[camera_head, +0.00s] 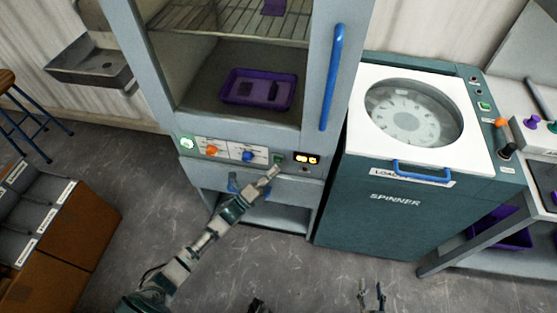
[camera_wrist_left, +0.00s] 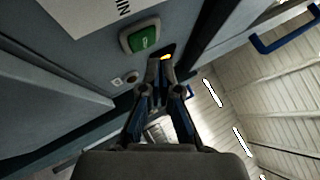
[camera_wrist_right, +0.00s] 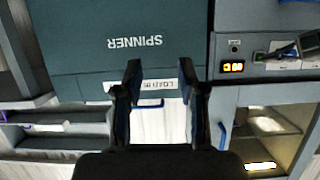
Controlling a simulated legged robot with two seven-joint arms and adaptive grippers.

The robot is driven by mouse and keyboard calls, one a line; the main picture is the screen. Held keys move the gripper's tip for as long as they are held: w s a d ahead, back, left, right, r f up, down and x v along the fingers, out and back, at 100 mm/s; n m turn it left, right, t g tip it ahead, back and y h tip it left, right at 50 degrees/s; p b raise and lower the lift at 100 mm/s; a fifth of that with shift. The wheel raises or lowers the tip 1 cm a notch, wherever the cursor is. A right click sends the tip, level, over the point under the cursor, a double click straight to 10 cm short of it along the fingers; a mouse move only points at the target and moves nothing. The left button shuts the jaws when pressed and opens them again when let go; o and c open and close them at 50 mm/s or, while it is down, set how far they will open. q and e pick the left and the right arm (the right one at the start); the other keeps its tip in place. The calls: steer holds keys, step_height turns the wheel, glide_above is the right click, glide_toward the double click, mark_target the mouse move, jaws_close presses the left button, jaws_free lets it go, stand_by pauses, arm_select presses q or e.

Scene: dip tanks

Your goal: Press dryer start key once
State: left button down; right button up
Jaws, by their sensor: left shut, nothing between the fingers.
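The dryer is a grey cabinet with a glass door and a control strip (camera_head: 228,152). A green rectangular key (camera_head: 278,159) sits on that strip, left of the lit display (camera_head: 307,159). The green key (camera_wrist_left: 143,38) shows large and uncovered in the left wrist view. My left gripper (camera_head: 274,171) is shut and empty, its tips close to the key. In the left wrist view its tips (camera_wrist_left: 161,62) lie just below and right of the key; I cannot tell whether they touch the panel. My right gripper (camera_wrist_right: 160,72) is open and empty, low in the head view (camera_head: 371,290).
An orange knob (camera_head: 211,151) and a blue knob (camera_head: 248,155) sit left of the key. The dryer door has a blue handle (camera_head: 332,78). The spinner (camera_head: 390,210) stands to the right. Wooden boxes (camera_head: 60,235) stand at left. Floor in front is open.

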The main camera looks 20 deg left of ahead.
arm_select(q)
steer(key=shift+w+a+r, duration=0.1)
steer(key=shift+w, duration=0.25)
arm_select(e)
steer(key=shift+w+a+r+t, duration=0.2)
steer(key=shift+w+r+t, duration=0.1)
steer(key=shift+r+t, duration=0.15)
stand_by(0.9)
arm_select(q)
steer(key=shift+w, duration=0.35)
arm_select(e)
steer(key=shift+f, duration=0.2)
arm_select(q)
steer(key=shift+w+a+r+b, duration=0.1)
steer(key=shift+w+a+b, duration=0.05)
steer(key=shift+w+b, duration=0.25)
arm_select(e)
steer(key=shift+f, duration=0.25)
arm_select(q)
steer(key=shift+s, duration=0.15)
arm_select(e)
steer(key=shift+r, duration=0.2)
arm_select(q)
steer(key=shift+s+d+p, duration=0.2)
steer(key=shift+s+p, duration=0.25)
steer(key=shift+s, duration=0.2)
arm_select(e)
steer(key=shift+r, duration=0.5)
